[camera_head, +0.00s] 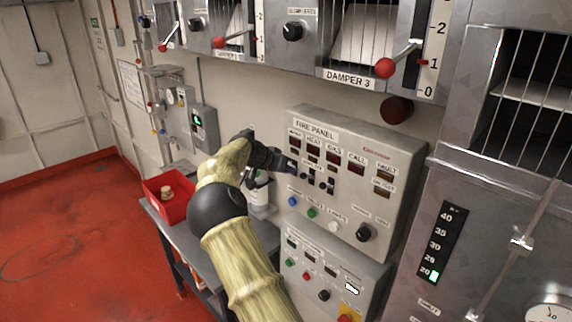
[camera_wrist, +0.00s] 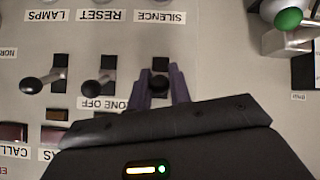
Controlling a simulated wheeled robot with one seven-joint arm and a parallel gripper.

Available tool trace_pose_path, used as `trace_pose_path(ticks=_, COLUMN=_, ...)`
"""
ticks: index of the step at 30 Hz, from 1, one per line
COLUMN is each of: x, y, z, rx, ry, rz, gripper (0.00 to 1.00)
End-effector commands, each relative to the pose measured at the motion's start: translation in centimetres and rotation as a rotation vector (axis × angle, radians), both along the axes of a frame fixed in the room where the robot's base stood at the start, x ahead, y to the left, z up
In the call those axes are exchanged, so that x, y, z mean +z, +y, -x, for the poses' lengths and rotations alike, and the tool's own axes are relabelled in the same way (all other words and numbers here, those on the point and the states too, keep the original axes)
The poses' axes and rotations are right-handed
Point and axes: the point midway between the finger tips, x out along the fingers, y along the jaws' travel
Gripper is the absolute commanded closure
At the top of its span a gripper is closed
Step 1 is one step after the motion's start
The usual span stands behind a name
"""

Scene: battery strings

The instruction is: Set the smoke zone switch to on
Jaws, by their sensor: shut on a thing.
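The fire panel (camera_head: 405,150) is a grey wall box with labels, dark indicator windows and a row of small black toggle switches. My gripper (camera_head: 289,166) reaches its left side and hides the leftmost switch in the head view. In the wrist view, which shows the panel upside down, my gripper (camera_wrist: 160,87) has its two purple fingers on either side of the black smoke zone switch (camera_wrist: 158,83), shut on its lever. The two neighbouring switches (camera_wrist: 98,86) and (camera_wrist: 35,86) stand free to its left. The grasped lever's exact position is hard to tell.
Coloured buttons sit below the switches, with a green one (camera_head: 312,212) and a black knob (camera_head: 363,233). A second panel (camera_head: 325,285) hangs beneath. A red bin (camera_head: 157,205) stands on the bench at left. Damper levers with red knobs (camera_head: 386,68) project above.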

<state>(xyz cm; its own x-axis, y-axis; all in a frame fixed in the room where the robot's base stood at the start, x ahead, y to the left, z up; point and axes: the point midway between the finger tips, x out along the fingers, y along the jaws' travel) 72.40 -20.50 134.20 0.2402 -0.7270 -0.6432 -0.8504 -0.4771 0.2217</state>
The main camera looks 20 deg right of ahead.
Motion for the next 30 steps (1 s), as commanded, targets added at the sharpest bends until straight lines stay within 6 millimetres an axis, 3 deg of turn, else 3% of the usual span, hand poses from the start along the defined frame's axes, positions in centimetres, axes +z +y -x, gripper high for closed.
trace_pose_path(ticks=1, x=1.01, y=-0.24, z=-0.04, rx=-0.002, ry=0.007, rz=-0.029, gripper=1.0)
trace_pose_path(ticks=3, x=1.14, y=-0.28, z=-0.09, rx=0.0, ry=0.022, rz=-0.065, gripper=1.0)
trace_pose_path(ticks=12, x=1.12, y=-0.42, z=-0.14, rx=0.0, ry=0.057, rz=-0.163, gripper=1.0)
trace_pose_path(ticks=26, x=1.01, y=-0.44, z=-0.17, rx=0.0, ry=0.061, rz=-0.176, gripper=1.0)
trace_pose_path(ticks=27, x=1.02, y=-0.45, z=-0.18, rx=0.0, ry=0.061, rz=-0.176, gripper=0.76)
trace_pose_path(ticks=30, x=0.98, y=-0.45, z=-0.15, rx=-0.001, ry=0.062, rz=-0.177, gripper=0.6)
